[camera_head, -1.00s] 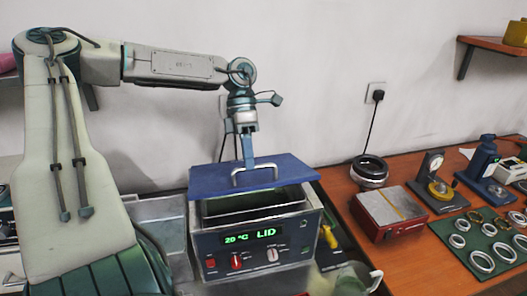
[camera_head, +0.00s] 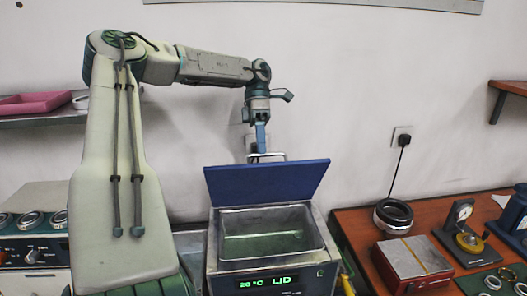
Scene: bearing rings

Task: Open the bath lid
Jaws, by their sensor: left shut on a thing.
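The bath (camera_head: 318,255) is a steel box with a green "20 °C LID" display (camera_head: 268,282) on its dark front. Its blue lid (camera_head: 268,184) is tilted up at the back, and the open basin (camera_head: 272,240) shows below it. My left gripper (camera_head: 261,148) is behind the lid's top edge, shut on the metal lid handle (camera_head: 277,155). The lid partly hides the handle and the fingertips. My right gripper is not in view.
On the wooden bench (camera_head: 352,222) at right are a dark ring-shaped device (camera_head: 393,216), a red box with a metal top (camera_head: 412,258) and a dial gauge (camera_head: 459,228). A shelf with a pink tray (camera_head: 35,104) is at upper left.

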